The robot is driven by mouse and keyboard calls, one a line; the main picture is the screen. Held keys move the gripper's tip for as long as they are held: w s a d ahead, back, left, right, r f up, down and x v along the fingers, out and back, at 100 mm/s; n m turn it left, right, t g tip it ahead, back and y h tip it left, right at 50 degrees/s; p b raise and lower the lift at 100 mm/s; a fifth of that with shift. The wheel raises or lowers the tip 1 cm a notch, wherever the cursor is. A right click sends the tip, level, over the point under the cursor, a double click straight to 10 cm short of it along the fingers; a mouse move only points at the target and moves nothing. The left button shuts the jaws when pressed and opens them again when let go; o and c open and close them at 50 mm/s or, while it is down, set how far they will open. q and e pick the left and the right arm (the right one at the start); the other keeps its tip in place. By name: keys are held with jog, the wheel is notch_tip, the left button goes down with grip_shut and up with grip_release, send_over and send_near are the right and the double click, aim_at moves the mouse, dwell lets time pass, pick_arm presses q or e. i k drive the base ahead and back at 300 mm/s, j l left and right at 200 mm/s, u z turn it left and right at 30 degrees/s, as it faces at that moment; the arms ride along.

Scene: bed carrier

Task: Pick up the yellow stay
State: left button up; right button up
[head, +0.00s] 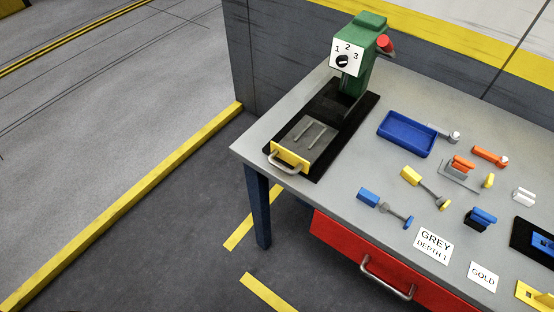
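What looks like the yellow stay (427,188) lies on the grey workbench (330,190), right of the green machine. It has a yellow block at its upper left end, a grey rod, and a small yellow end at lower right. A similar piece with blue ends (386,207) lies just in front of it and to the left, apart from it. Neither of my grippers shows in the head view.
A green machine (368,50) with a dial and red knob stands at the back left. A blue tray (405,134) and orange parts (488,156) lie behind the stay.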

aim_at(410, 175)
jog(key=z, duration=0.35)
jog(key=l+z, duration=0.15)
jog(key=z, duration=0.6)
jog(key=j+z, duration=0.2)
jog(key=l, duration=0.15)
